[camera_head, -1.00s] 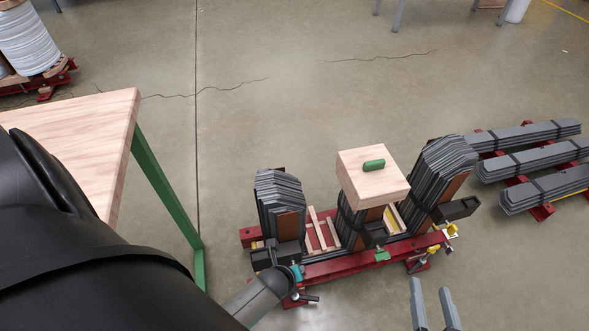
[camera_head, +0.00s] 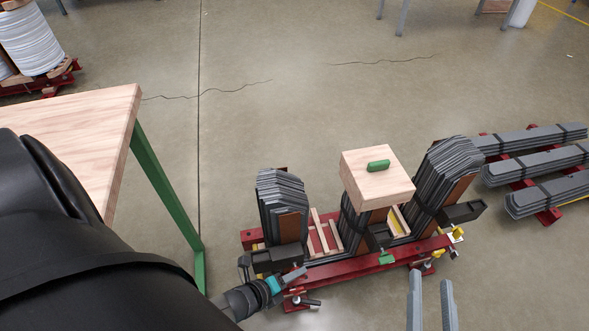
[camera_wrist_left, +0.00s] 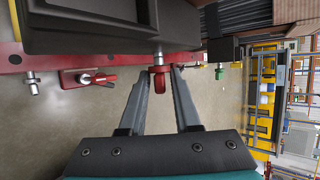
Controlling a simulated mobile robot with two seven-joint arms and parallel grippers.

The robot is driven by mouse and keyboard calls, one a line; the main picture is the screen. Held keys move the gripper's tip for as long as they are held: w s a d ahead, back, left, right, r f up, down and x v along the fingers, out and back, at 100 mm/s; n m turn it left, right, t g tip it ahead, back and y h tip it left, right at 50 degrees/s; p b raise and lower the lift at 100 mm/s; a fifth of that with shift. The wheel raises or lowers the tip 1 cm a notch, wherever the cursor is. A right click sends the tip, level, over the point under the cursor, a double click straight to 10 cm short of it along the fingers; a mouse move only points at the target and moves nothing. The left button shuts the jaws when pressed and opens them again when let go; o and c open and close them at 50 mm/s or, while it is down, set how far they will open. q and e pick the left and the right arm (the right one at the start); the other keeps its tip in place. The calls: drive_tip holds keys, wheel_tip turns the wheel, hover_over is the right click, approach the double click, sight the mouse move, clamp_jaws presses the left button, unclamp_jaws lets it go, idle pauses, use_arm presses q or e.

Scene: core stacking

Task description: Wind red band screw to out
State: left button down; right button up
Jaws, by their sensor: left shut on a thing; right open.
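The red screw (camera_wrist_left: 158,79) hangs from a threaded rod under a dark block (camera_wrist_left: 110,25) in the left wrist view. My left gripper (camera_wrist_left: 161,72) is shut on it, with one finger on each side. In the head view my left gripper (camera_head: 302,270) is at the front left of the red core frame (camera_head: 350,266), beneath the left dark clamp block (camera_head: 275,259); the red screw is not clearly visible there. My right gripper (camera_head: 431,277) is open and empty, near the bottom edge, in front of the frame.
Three grey lamination stacks rise from the frame, the middle one carrying a wooden block (camera_head: 378,180) with a green handle. A green screw (camera_head: 387,259) and yellow screw (camera_head: 456,234) sit further right. A wooden table (camera_head: 80,125) stands left.

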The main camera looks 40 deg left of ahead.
idle(0.5)
use_arm(q)
drive_tip(key=c, duration=0.9)
unclamp_jaws()
drive_tip(key=shift+s+r, duration=0.1)
